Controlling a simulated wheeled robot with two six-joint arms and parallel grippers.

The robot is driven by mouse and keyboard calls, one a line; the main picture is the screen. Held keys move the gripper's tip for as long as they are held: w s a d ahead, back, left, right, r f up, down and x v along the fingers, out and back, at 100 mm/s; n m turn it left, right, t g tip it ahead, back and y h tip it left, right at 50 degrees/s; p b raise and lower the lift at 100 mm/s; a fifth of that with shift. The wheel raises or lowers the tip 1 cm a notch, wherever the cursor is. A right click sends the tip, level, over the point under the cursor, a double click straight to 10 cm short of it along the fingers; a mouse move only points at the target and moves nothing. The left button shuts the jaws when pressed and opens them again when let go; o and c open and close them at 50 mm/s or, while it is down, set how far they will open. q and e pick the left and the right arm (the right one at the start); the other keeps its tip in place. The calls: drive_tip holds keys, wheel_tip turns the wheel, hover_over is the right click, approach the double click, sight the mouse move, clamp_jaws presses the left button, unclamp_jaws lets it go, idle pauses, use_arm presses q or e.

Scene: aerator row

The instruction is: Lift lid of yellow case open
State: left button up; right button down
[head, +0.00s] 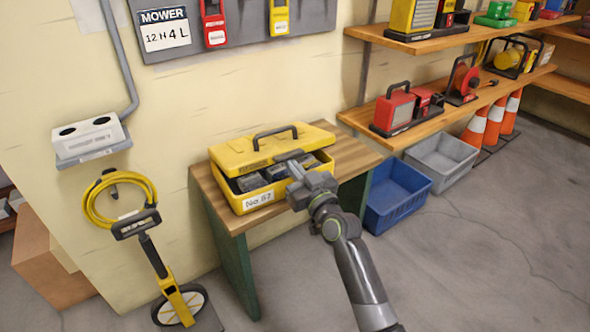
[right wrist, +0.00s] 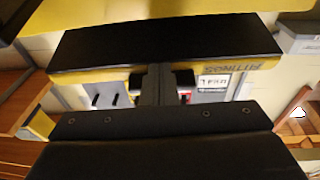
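The yellow case (head: 243,199) sits on a small wooden-topped table, with a "No 52" label on its front. Its yellow lid (head: 232,155), with a dark carry handle (head: 275,131) on top, is tilted up at the front, leaving a gap. Dark grey contents (head: 248,182) show inside. My right gripper (head: 291,163) is at the lid's front edge, toward its right end. In the right wrist view, a dark finger part (right wrist: 157,85) reaches up to a black strip with a yellow edge. Whether the fingers clamp the lid is unclear. My left gripper is not in view.
The wooden table (head: 222,217) stands against the wall. A blue bin (head: 397,192) and a grey bin (head: 441,160) are on the floor to its right, below shelves with tools. A yellow measuring wheel (head: 172,290) stands at left. Floor at front right is clear.

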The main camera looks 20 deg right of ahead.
sight(290, 154)
drive_tip(key=shift+w+a+r+p, duration=0.1)
drive_tip(key=shift+w+r+p, duration=0.15)
drive_tip(key=shift+r, duration=0.3)
drive_tip(key=shift+w+r+p, duration=0.1)
drive_tip(key=shift+r+p, duration=0.25)
drive_tip(key=shift+r, duration=0.2)
drive_tip(key=shift+w+a+r+p, duration=0.1)
drive_tip(key=shift+w+r+p, duration=0.2)
drive_tip(key=shift+r+p, duration=0.3)
drive_tip(key=shift+w+a+r+p, duration=0.1)
drive_tip(key=shift+w+r+p, duration=0.25)
drive_tip(key=shift+r, duration=0.45)
drive_tip(key=shift+w+a+r+p, duration=0.15)
drive_tip(key=shift+w+r+p, duration=0.3)
drive_tip(key=shift+r, duration=0.2)
drive_tip(key=shift+w+a+r+p, duration=0.1)
drive_tip(key=shift+w+r+p, duration=0.3)
drive_tip(key=shift+r, duration=0.2)
drive_tip(key=shift+w, duration=0.1)
drive_tip(key=shift+r, duration=0.1)
